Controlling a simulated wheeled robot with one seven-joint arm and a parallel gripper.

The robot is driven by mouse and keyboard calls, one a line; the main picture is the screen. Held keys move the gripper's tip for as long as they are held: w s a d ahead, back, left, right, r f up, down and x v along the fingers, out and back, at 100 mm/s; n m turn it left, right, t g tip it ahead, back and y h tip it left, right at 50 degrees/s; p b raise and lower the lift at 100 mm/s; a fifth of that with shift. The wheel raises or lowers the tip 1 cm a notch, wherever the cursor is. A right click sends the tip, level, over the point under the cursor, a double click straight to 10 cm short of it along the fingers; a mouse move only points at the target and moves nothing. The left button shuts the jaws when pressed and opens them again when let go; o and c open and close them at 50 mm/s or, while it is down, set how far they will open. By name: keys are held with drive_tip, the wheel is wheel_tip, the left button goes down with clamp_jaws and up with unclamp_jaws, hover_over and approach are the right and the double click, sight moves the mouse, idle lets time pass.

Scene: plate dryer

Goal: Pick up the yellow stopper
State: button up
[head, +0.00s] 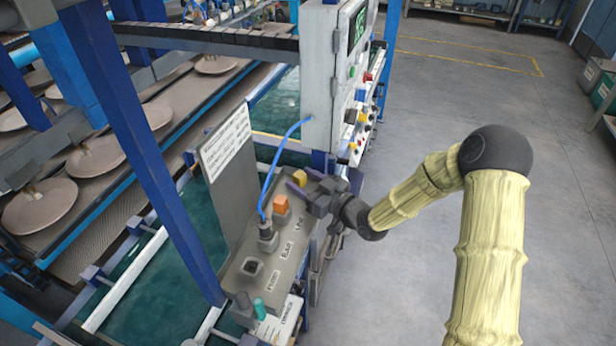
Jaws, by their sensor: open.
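The yellow stopper (299,179) is a small yellow block at the far end of the grey panel (233,285), beside the control box. My gripper (299,177) is open, reaching in from the right. Its two dark purple fingers point at the stopper, with one fingertip on each side of it in this view. I cannot tell whether the fingers touch it or how their height compares with it. The stopper's base is partly hidden by the gripper.
An orange block (281,205), a connector with a blue cable (266,184), an empty dark socket (251,267) and a teal plug (260,309) line the panel. A control box (330,80) stands close behind the gripper. Open floor (430,115) lies right.

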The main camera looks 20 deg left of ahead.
drive_tip(key=shift+w+a, duration=0.3)
drive_tip(key=shift+a, duration=0.25)
drive_tip(key=shift+c, duration=0.2)
drive_tip(key=c, duration=1)
